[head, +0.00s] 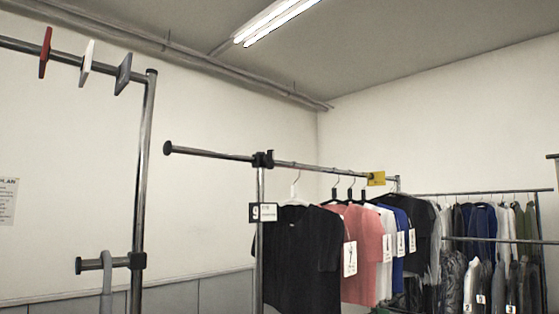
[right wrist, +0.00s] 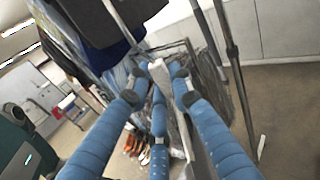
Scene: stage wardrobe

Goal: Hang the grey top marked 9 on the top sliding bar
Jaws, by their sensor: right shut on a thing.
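A dark, near-black top (head: 300,258) hangs from a white hanger on the middle rack's bar in the head view. A black-and-white tag reading 9 (head: 262,212) is at the post beside it. The bar (head: 210,153) passes through a black clamp and ends in a black knob at left, where its end is bare. My right gripper (right wrist: 158,85) has blue fingers shut on a pale, narrow object (right wrist: 160,72) in the right wrist view. I cannot tell whether it is part of a hanger. My left gripper is not in view.
Pink (head: 362,240), white and blue tops hang right of the dark top. Another rack (head: 490,192) stands behind. The left rack has a post (head: 145,170), coloured dividers (head: 45,52) and a short lower bar (head: 92,265). Metal posts (right wrist: 234,70) stand near my right gripper.

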